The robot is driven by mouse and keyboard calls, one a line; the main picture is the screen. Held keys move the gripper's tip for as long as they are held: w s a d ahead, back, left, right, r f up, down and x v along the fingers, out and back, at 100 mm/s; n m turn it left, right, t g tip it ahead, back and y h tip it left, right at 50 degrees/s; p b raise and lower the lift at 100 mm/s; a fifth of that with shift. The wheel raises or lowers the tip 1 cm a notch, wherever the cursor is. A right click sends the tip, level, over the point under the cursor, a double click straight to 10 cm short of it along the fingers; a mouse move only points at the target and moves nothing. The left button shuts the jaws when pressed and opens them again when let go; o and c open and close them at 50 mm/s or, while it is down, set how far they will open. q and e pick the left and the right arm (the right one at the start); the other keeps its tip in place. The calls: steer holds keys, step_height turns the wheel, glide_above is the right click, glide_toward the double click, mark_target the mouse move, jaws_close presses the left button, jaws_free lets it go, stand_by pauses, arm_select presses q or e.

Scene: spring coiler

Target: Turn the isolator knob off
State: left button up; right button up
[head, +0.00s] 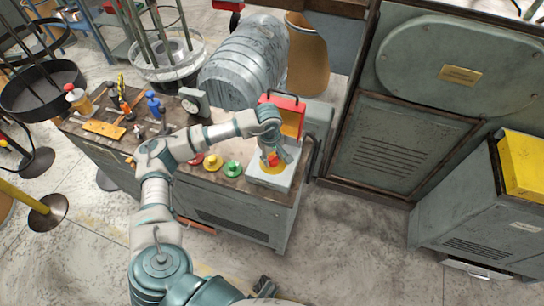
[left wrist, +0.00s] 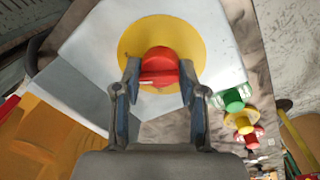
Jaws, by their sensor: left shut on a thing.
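The isolator knob (left wrist: 159,66) is red and sits on a round yellow plate (left wrist: 136,36) on a pale grey box (left wrist: 90,40). In the head view the red knob (head: 273,158) shows at the bench's right end, partly covered by my gripper. My left gripper (left wrist: 159,72) is shut on the knob, with one finger on each side of it in the left wrist view. It also shows in the head view (head: 275,156), reaching down over the box. My right gripper is not in view.
Green (head: 232,169), yellow (head: 213,163) and red (head: 196,159) buttons stand on the bench left of the box. Tools and a gauge (head: 193,101) lie further left. Open floor lies right of the bench.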

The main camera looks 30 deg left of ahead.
arm_select(q)
steer(key=n, duration=0.6)
steer(key=shift+s+d+f+p, duration=0.1)
steer(key=shift+s+d+p, duration=0.1)
steer(key=shift+p, duration=0.2)
steer(key=n, duration=0.4)
steer(key=shift+n+y+p, duration=0.3)
steer(key=shift+y+p, duration=0.1)
steer(key=shift+n, duration=1.2)
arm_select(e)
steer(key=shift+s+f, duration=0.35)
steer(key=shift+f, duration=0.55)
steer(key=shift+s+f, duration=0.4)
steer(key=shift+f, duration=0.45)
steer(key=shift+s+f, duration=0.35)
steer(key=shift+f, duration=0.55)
arm_select(q)
steer(key=shift+w+d, duration=0.1)
steer(key=o, duration=1.1)
steer(key=shift+w+d, duration=0.1)
steer(key=shift+w, duration=0.05)
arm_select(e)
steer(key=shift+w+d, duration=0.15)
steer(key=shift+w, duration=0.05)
arm_select(q)
steer(key=shift+r, duration=0.2)
